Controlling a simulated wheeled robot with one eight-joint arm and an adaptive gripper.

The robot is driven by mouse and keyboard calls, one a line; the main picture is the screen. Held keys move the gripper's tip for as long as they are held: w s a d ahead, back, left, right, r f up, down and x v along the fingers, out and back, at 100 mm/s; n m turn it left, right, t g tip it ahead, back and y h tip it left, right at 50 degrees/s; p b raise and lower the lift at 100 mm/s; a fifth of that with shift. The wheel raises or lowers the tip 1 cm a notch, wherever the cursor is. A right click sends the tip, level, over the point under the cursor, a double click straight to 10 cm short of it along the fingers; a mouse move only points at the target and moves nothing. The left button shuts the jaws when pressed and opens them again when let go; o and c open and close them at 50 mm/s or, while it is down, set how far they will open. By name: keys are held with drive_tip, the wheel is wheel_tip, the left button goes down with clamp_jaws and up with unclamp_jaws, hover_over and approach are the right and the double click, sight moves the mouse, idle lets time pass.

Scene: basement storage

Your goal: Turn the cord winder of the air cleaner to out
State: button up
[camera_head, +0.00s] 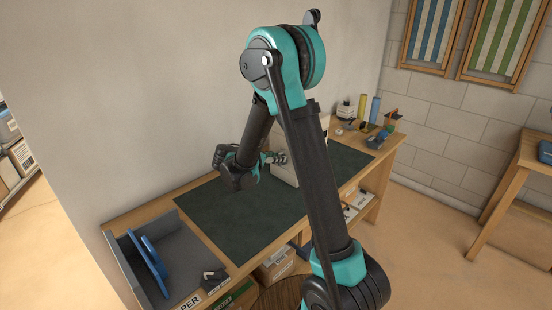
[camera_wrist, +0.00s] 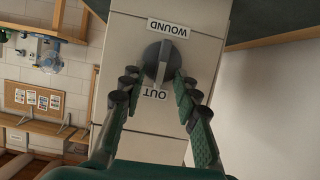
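The air cleaner is a pale box (camera_head: 288,174) on the bench, partly hidden behind my arm in the head view. In the wrist view its pale face (camera_wrist: 205,58) carries a round dark grey cord winder knob (camera_wrist: 158,62) with a raised ridge, which runs roughly along the line between the two labels. The WOUND label (camera_wrist: 168,28) is above the knob and the OUT label (camera_wrist: 154,93) is below it. My gripper (camera_wrist: 156,78) is open, its fingers on either side of the knob's lower part. I cannot tell whether a fingertip touches it. The gripper also shows in the head view (camera_head: 273,158).
A dark mat (camera_head: 215,212) covers the middle of the wooden bench. A grey tray (camera_head: 176,270) with blue parts is at its near left end. Yellow (camera_head: 362,107) and blue cylinders (camera_head: 374,109) stand at the far end. A wall is behind the bench.

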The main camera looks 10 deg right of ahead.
drive_tip(key=shift+a, duration=0.1)
drive_tip(key=v, duration=1.1)
drive_tip(key=shift+s+a+r, duration=0.2)
drive_tip(key=shift+s+a, duration=0.05)
drive_tip(key=shift+a, duration=0.05)
